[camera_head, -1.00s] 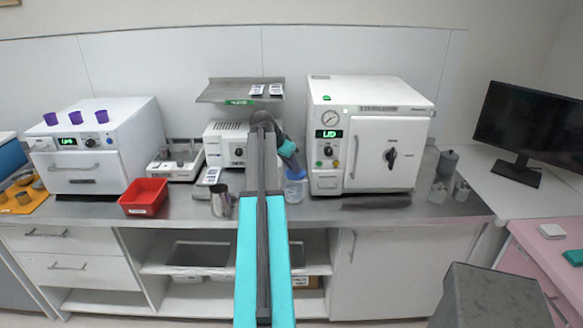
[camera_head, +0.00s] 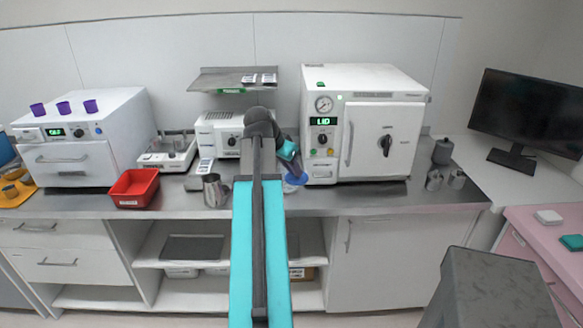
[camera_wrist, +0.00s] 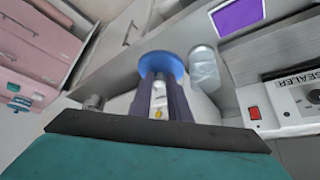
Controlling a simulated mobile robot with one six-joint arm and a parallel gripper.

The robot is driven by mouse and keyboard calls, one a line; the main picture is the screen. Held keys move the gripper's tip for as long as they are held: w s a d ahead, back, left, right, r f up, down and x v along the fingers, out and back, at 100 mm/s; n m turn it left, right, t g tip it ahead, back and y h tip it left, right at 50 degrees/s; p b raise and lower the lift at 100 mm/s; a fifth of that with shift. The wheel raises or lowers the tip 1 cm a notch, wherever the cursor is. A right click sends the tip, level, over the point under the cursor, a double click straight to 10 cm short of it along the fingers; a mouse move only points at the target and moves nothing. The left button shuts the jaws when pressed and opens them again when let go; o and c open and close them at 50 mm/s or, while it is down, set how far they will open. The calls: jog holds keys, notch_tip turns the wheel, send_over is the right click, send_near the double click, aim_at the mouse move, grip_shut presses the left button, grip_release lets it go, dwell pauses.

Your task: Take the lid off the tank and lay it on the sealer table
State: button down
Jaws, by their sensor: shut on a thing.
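A round blue lid (camera_wrist: 163,66) is between the dark fingers of my gripper (camera_wrist: 160,92) in the wrist view, and the gripper is shut on it. In the head view the lid (camera_head: 296,182) is at the end of my gripper (camera_head: 292,165), in front of the steriliser's left side. A clear cylindrical tank (camera_wrist: 204,70) stands beside the lid in the wrist view, apart from it. I cannot tell which surface is the sealer table.
A metal shelf (camera_head: 215,82) with pouches is above the sealer. The white steriliser (camera_head: 335,150) stands right of my gripper. A metal cup (camera_head: 214,190) and red bin (camera_head: 134,187) stand to the left. The counter front right of my arm (camera_head: 370,198) is bare.

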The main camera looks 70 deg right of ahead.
jog(key=shift+s+a, duration=0.2)
jog(key=shift+a, duration=0.15)
dwell(0.5)
jog(key=w+a+n+t, duration=0.2)
jog(key=w+a+n, duration=0.2)
jog(key=w+a, duration=0.65)
jog(key=w+a+f+n+t, duration=0.15)
jog(key=w+a+n, duration=0.4)
jog(key=w, duration=0.75)
jog(key=w+a+n+t, duration=0.2)
jog(key=w+a+t, duration=0.1)
jog(key=w+a, duration=0.8)
jog(key=w+a+n+t+y, duration=0.1)
jog(key=w+a+n+y, duration=0.1)
jog(key=a, duration=1)
jog(key=w+a+n+y, duration=0.2)
jog(key=w+a+n, duration=0.3)
jog(key=a, duration=0.8)
jog(key=w+a+n+t+y, duration=0.1)
jog(key=w+a+n, duration=0.3)
jog(key=a, duration=0.8)
jog(key=shift+w+a+t+y, duration=0.35)
jog(key=shift+w+y, duration=0.15)
jog(key=shift+w, duration=0.3)
